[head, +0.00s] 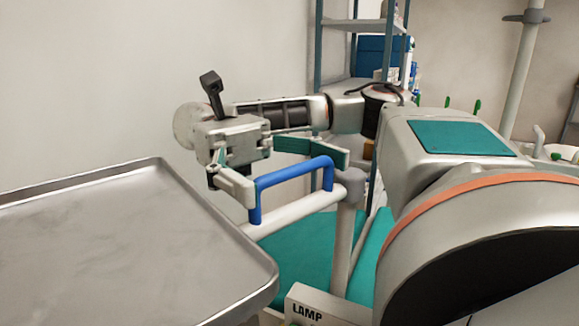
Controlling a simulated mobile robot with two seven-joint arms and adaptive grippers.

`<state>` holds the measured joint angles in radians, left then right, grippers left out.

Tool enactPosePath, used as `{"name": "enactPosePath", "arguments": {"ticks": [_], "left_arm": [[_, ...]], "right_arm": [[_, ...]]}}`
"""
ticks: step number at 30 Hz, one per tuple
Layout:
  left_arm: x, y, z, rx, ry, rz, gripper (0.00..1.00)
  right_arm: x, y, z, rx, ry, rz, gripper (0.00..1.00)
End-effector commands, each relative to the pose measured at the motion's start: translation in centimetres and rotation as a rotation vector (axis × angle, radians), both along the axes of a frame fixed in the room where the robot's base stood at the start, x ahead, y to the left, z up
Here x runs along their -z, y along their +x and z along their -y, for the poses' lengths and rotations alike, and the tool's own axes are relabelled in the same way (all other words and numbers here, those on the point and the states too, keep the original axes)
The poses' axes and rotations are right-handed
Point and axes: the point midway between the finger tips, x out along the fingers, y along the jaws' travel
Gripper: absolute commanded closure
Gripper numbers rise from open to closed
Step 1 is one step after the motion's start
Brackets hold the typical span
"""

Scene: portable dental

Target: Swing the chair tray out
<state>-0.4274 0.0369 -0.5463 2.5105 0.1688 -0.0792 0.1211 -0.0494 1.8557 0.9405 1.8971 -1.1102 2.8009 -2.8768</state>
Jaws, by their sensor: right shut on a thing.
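The chair tray (120,250) is a wide grey metal tray with a raised rim, at the left. A white support arm (295,211) runs from near its rim to an upright white post (343,235). A blue U-shaped handle (293,172) stands on the arm. My right gripper (291,176) is shut on the blue handle, with one finger by its near leg and the other by its far end. The exact contact of the far finger is partly hidden. The left gripper is not in view.
Teal chair padding (303,255) lies below the support arm. A white box marked LAMP (325,308) is at the bottom edge. A shelf rack (318,50) with a blue box (370,55) stands behind. A grey pole (522,70) stands at the back right.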

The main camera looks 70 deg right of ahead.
Motion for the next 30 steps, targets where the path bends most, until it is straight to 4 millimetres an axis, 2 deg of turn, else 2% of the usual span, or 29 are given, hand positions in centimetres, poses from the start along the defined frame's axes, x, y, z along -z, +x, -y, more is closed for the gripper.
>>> {"name": "enactPosePath", "arguments": {"ticks": [25, 26, 30], "left_arm": [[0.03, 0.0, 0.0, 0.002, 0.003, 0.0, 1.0], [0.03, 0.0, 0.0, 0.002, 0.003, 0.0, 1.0], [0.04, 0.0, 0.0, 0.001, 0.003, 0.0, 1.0]], "right_arm": [[-0.12, -0.67, -0.35, -0.071, -0.001, 0.0, 0.55], [-0.12, -0.67, -0.35, -0.071, -0.001, 0.0, 0.09], [-0.08, -0.66, -0.34, -0.07, -0.001, 0.0, 0.09]]}}
